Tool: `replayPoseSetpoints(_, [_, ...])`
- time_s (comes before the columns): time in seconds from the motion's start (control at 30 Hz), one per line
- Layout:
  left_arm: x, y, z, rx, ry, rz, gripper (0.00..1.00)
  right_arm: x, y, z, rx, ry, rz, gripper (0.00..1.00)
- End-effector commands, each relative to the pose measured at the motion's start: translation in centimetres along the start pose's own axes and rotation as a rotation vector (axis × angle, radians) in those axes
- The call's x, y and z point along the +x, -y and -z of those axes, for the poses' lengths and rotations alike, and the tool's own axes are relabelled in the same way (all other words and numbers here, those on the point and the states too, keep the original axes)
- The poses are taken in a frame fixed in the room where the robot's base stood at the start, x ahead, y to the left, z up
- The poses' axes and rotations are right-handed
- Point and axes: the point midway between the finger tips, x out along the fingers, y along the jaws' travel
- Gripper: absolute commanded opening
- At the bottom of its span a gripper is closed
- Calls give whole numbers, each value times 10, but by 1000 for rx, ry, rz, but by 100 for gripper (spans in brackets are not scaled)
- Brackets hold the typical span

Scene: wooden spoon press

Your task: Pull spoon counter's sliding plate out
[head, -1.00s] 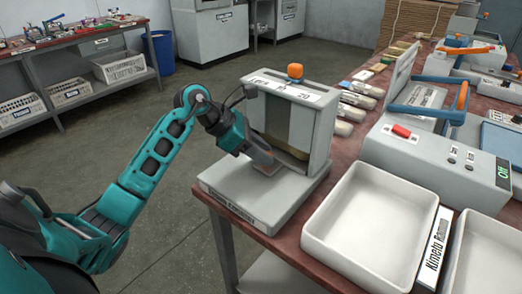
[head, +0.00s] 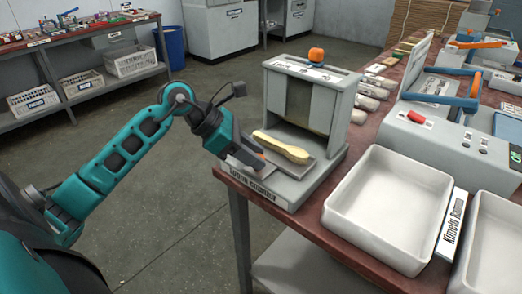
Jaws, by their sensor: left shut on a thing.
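The spoon counter (head: 342,127) is a grey box-like frame with an orange knob on top, standing on a grey base at the table's near left corner. Its grey sliding plate (head: 304,163) sticks out of the front opening toward the left. A pale wooden spoon (head: 284,148) lies on the plate. My left gripper (head: 254,160) is shut on the plate's outer end, at the left edge of the base. Its fingers partly hide the end it holds. My right gripper is not in view.
A white empty tray (head: 337,222) stands right of the counter, with a second tray (head: 492,210) beyond it. A grey machine with a red button (head: 416,117) stands behind the trays. Open floor (head: 180,215) lies left of the table.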

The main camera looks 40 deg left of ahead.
Motion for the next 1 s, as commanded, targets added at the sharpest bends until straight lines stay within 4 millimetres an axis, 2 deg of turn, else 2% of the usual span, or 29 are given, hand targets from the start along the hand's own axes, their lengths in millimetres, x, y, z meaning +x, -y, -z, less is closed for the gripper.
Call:
replayPoseSetpoints(0.43, [-3,6,4,-1,-7,5,0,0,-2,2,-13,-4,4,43])
replayPoseSetpoints(0.47, [-3,6,4,-1,-7,5,35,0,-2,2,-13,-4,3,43])
replayPoseSetpoints(0.5, [-3,6,4,0,-6,5,39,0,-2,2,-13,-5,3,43])
replayPoseSetpoints(0.7, [-3,5,3,0,-3,3,56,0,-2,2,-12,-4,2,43])
replayPoseSetpoints(1.0, [-8,4,3,0,-2,0,56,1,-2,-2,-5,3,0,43])
